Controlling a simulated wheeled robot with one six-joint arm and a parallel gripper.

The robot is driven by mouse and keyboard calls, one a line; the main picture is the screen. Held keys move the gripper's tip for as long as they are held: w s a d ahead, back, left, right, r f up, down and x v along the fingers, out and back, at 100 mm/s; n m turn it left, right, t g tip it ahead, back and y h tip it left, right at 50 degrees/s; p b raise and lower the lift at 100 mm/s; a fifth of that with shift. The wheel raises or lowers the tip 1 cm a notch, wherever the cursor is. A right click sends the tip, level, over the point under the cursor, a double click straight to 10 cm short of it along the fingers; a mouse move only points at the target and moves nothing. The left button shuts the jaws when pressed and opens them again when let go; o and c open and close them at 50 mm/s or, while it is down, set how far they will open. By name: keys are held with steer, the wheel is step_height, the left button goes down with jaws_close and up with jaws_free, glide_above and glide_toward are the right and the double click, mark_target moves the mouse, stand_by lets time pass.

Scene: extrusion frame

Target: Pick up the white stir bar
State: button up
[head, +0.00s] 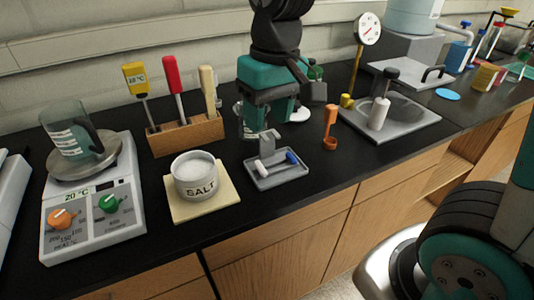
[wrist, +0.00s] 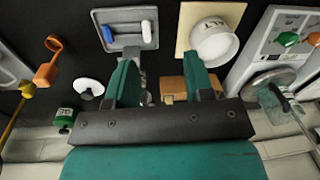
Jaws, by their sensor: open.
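A white stir bar (head: 261,168) lies in a small grey tray (head: 285,178) on the black bench. It also shows at the right side of the tray in the wrist view (wrist: 147,31).
A salt pot (head: 196,178) on a cream pad stands left of the tray. A wooden block (head: 188,136) holding several tools is behind it. An orange scoop (head: 330,130) and a grey plate (head: 405,122) are to the right.

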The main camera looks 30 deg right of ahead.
steer(key=m+h, duration=0.1)
steer(key=m, duration=0.1)
glide_above(264, 171)
steer(key=f, duration=0.3)
steer(key=f+p, duration=0.1)
steer(key=f, duration=0.6)
steer(key=shift+w+d+f+p, duration=0.25)
steer(key=shift+d+p, duration=0.1)
steer(key=shift+s+a+f+p, duration=0.15)
steer(key=shift+f+p, duration=0.2)
steer(key=shift+f, duration=1.15)
steer(key=shift+s+a+f+p, duration=0.15)
steer(key=shift+f+p, duration=0.15)
steer(key=shift+f, duration=1.2)
jaws_close()
